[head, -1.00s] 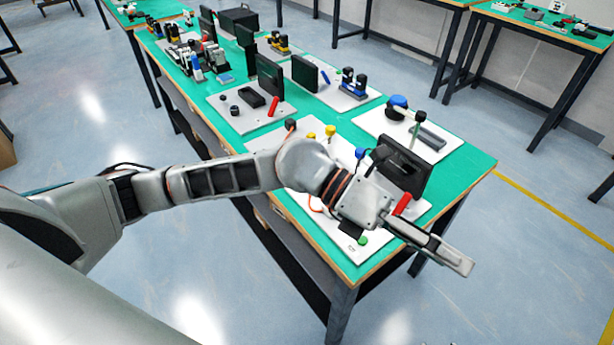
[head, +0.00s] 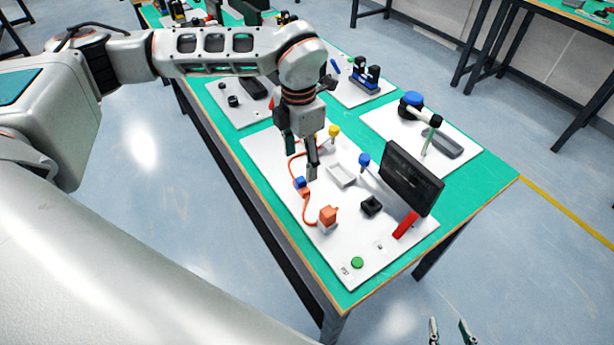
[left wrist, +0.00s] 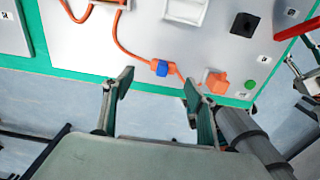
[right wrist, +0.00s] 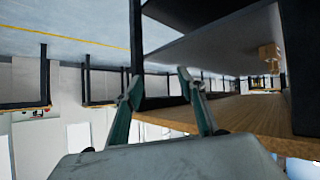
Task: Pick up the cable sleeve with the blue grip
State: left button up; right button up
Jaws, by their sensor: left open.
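An orange cable with a blue grip (head: 300,183) on its sleeve lies along the left side of the white task board. The blue grip (left wrist: 162,68) also shows in the left wrist view, with orange cable on both sides. My left gripper (head: 302,158) points down over the board, near the blue grip. In the left wrist view my left gripper (left wrist: 157,88) has its fingers spread, with nothing between them, and the blue grip appears just beyond the gap. My right gripper (right wrist: 159,82) is open and empty, near the table edge; its fingertips show in the head view (head: 451,328).
The white board (head: 345,262) also carries an orange plug (head: 328,215), a yellow knob (head: 334,131), a blue knob (head: 364,160), a black socket (head: 371,205), a dark screen (head: 411,178), a red lever (head: 406,225) and a green button (head: 357,262).

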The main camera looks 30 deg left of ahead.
aim_at(301, 180)
pick_arm(q)
jog(key=f, duration=0.2)
jog(key=shift+s+d+f, duration=0.1)
jog(key=shift+s+f, duration=0.25)
jog(key=shift+s, duration=0.05)
notch_tip(301, 180, down, 4)
jog(key=shift+d+r, duration=0.15)
jog(key=shift+r, duration=0.1)
jog(key=shift+f, duration=0.5)
pick_arm(e)
jog(key=shift+s+f, duration=0.15)
jog(key=shift+s, duration=0.65)
pick_arm(q)
jog(key=c, duration=1.2)
